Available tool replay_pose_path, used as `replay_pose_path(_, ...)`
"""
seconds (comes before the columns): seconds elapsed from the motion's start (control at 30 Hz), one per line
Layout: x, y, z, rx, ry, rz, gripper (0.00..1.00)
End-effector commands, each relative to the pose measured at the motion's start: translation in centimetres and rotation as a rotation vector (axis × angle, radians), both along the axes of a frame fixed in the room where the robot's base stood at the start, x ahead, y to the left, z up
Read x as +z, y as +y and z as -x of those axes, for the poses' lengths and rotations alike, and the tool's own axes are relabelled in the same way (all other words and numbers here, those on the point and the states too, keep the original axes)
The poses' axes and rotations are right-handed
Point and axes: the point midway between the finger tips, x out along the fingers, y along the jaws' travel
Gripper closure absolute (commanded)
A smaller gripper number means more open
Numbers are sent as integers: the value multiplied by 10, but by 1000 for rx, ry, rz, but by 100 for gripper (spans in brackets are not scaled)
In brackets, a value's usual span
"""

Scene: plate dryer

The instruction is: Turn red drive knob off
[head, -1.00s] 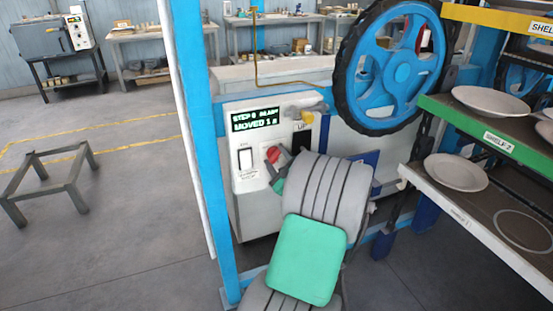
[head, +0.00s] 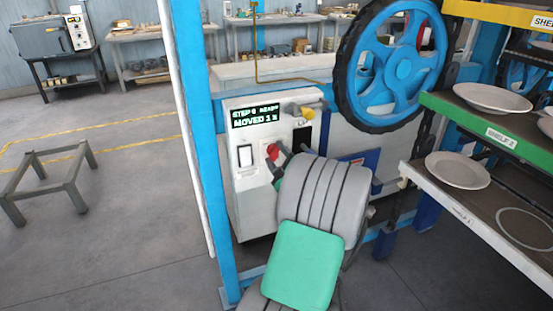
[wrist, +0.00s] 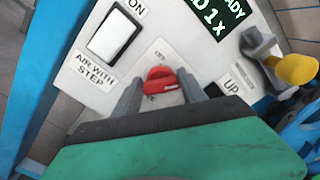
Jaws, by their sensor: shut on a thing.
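The red drive knob (wrist: 160,82) sits on the white control panel (head: 257,175), below the green-lettered display. In the wrist view it lies between the two grey fingers of my gripper (wrist: 159,92), which is shut on it. In the head view the knob (head: 272,151) shows at the fingertips of my gripper (head: 279,154). The fingers and my arm hide the label beneath the knob and part of the panel's lower right.
A white rocker switch (head: 245,156) is left of the knob. A yellow-tipped lever (wrist: 296,69) is to its upper right. A blue wheel (head: 402,68) and shelves with plates (head: 457,170) stand to the right. A blue post (head: 205,150) stands left of the panel.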

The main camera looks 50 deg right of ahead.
Motion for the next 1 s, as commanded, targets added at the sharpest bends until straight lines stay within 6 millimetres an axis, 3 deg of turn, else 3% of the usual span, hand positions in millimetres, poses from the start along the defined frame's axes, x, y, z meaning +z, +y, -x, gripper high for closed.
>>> replay_pose_path(1.0, -14, 1, -1, 0, 487, 823, 91)
